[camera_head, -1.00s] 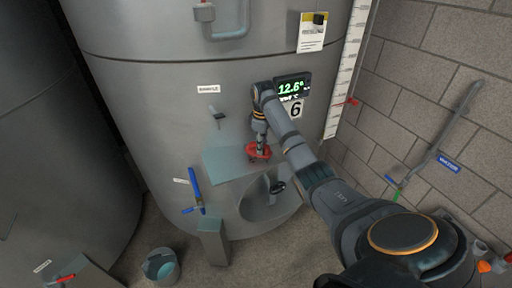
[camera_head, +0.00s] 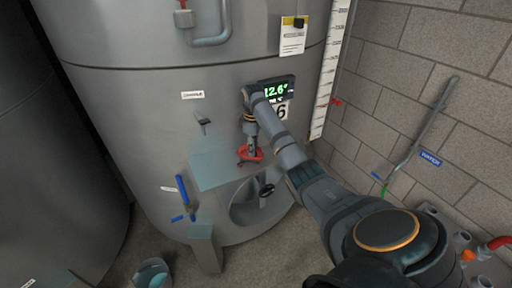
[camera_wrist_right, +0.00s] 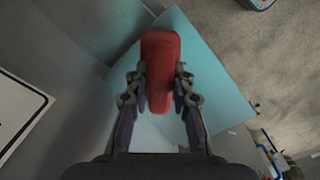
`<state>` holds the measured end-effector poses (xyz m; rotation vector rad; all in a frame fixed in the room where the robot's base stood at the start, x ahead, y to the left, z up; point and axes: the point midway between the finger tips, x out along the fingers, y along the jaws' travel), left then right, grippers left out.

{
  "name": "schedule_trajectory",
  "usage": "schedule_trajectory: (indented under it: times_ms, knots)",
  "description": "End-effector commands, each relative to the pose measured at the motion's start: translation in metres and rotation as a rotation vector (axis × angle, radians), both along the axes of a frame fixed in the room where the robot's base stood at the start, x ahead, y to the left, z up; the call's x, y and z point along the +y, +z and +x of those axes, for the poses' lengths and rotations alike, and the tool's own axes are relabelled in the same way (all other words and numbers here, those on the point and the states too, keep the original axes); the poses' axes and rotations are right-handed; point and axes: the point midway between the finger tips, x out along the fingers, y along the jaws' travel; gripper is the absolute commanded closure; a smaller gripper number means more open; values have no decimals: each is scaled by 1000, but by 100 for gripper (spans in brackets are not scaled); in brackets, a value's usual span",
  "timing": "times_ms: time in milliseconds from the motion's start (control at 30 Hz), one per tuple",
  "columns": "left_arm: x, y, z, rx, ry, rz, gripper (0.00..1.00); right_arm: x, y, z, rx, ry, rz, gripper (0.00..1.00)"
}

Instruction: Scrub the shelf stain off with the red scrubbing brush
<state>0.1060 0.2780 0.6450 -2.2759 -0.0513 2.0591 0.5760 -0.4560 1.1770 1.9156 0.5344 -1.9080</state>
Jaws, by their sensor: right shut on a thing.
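The red scrubbing brush (camera_head: 250,154) is over the right part of a pale blue-green shelf (camera_head: 212,173) on the front of the grey tank. My right gripper (camera_head: 251,149) is shut on the brush from above. In the right wrist view, the brush (camera_wrist_right: 161,60) lies lengthwise between the fingers of my right gripper (camera_wrist_right: 160,88), above the shelf (camera_wrist_right: 215,75). I cannot tell whether the brush touches the shelf. No clear stain shows; the brush and gripper hide part of the shelf. My left gripper is not in view.
A blue-handled valve (camera_head: 183,192) is left of the shelf and a round manway (camera_head: 248,205) below it. A bucket (camera_head: 153,273) stands on the floor. A block wall (camera_head: 420,90) with a hose is at right.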

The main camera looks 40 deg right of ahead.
Motion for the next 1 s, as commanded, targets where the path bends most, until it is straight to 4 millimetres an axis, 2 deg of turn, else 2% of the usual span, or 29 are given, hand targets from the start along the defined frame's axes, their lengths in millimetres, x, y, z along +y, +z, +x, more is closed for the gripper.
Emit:
schedule_trajectory:
  times_ms: [100,433,700,1000]
  knots:
    - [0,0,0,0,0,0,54,13,-2,3,2,3,3,100]
    - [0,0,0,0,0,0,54,24,-4,5,3,3,4,100]
    - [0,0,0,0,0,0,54,49,-2,11,4,3,5,100]
    - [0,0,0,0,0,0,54,57,-1,13,3,3,3,100]
